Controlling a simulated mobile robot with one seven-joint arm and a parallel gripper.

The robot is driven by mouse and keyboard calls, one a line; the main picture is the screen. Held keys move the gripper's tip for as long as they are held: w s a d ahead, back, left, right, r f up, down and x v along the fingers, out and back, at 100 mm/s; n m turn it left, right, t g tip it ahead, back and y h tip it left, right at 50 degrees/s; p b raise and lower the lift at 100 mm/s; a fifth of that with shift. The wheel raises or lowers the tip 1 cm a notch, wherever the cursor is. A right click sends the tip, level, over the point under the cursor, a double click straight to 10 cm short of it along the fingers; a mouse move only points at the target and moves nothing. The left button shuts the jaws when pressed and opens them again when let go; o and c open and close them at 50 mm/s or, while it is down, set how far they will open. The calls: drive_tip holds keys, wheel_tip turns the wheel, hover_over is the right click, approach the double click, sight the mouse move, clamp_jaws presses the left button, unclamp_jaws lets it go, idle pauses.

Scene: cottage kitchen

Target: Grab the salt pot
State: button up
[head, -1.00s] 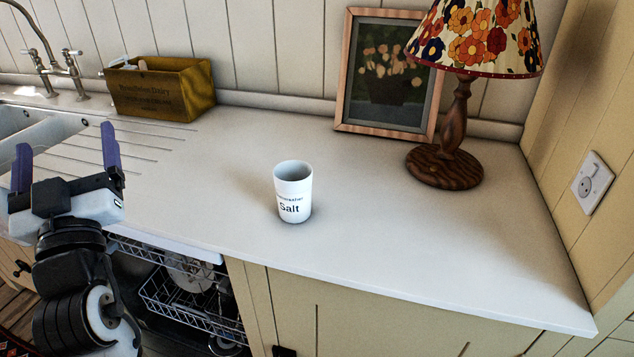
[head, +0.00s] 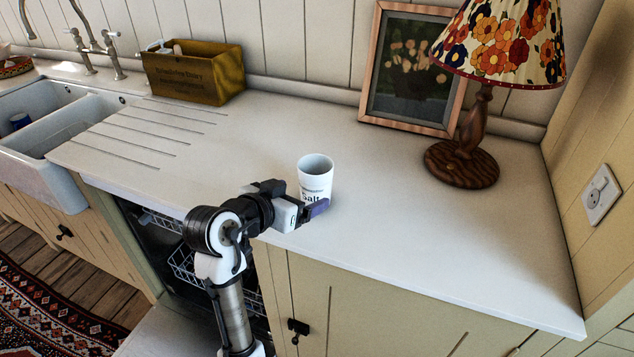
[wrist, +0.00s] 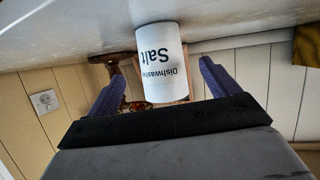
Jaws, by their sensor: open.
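The salt pot (head: 315,173) is a white cup-shaped pot with dark "Salt" lettering. It stands upright on the white counter near its front edge. My gripper (head: 312,207) is in front of it, low and level, and hides part of its lower side in the head view. In the wrist view the picture is upside down. There the salt pot (wrist: 161,62) appears between the two purple fingers of my gripper (wrist: 160,85), with a gap on each side. My gripper is open. I cannot tell how far the fingertips reach past the pot.
A lamp (head: 461,162) with a flowered shade and a framed picture (head: 412,70) stand behind to the right. A yellow-brown box (head: 195,75) stands back left, beside the sink (head: 75,120). The open dishwasher (head: 180,262) is below the counter. The counter around the pot is clear.

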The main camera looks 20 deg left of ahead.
sight(306, 189)
drive_tip(key=shift+x, duration=0.8)
drive_tip(key=p+x, duration=0.1)
drive_tip(key=x, duration=0.1)
drive_tip(key=p+x, duration=0.1)
drive_tip(key=x, duration=0.1)
drive_tip(key=shift+w+d+r, duration=0.1)
drive_tip(key=shift+w+r, duration=0.1)
drive_tip(key=shift+r, duration=0.15)
drive_tip(key=shift+w+f, duration=0.3)
drive_tip(key=shift+w, duration=0.15)
drive_tip(key=c, duration=1.1)
drive_tip(key=shift+r, duration=0.1)
